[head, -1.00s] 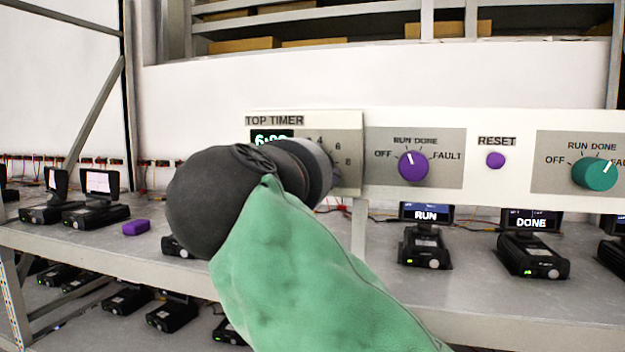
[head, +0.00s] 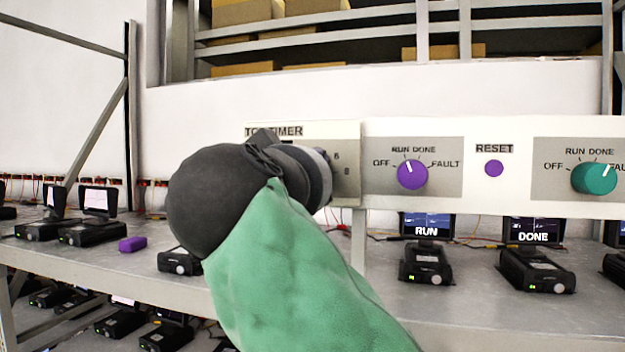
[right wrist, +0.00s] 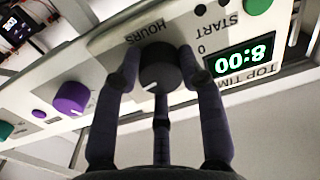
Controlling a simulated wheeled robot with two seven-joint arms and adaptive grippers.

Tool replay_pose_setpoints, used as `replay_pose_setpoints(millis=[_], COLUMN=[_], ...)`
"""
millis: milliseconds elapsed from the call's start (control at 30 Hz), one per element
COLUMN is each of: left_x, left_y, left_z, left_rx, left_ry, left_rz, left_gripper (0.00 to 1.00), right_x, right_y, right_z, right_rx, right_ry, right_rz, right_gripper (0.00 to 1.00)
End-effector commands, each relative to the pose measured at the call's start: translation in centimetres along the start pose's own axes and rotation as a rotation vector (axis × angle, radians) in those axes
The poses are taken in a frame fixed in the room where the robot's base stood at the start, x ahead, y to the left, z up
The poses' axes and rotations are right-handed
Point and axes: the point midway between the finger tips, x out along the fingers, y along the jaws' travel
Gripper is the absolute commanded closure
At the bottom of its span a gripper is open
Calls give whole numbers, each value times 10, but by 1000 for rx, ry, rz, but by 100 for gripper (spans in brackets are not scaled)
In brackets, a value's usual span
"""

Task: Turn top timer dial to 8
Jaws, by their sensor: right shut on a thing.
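The top timer panel (head: 345,135) is at the centre of the head view, mostly hidden behind my right arm. In the right wrist view the black timer dial (right wrist: 158,62) has a white pointer mark. The fingers of my right gripper (right wrist: 162,88) are shut around the dial. The green timer display (right wrist: 238,60) appears upside down there and reads 8:00. In the head view my dark wrist covers the display and the dial. My left gripper is in neither view.
Right of the timer are a purple selector knob (head: 412,174), a purple reset button (head: 494,168) and a teal knob (head: 594,178). Black devices with screens (head: 427,262) stand on the grey shelf (head: 480,318) below. A small purple block (head: 132,244) lies at left.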

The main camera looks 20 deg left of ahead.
Motion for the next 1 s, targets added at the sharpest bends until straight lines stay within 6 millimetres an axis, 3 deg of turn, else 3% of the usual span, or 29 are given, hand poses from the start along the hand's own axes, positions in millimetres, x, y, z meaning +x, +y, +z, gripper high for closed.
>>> replay_pose_setpoints(millis=[33,367,400,467,800,1000], left_x=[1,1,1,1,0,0], left_y=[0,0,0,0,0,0], left_z=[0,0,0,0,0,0], left_rx=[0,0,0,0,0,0], left_ry=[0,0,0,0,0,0], left_rz=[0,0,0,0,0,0], left_gripper=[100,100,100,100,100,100], right_x=[2,2,3,2,-2,-26], right_y=[-6,-7,-7,-7,-3,-3], right_z=[9,10,10,9,4,3], right_rx=[-7,-8,-8,-9,-2,-1], right_ry=[-18,-19,-19,-18,-9,-7], right_rz=[0,0,0,0,0,-3], right_gripper=[93,93,52,36,36,36])
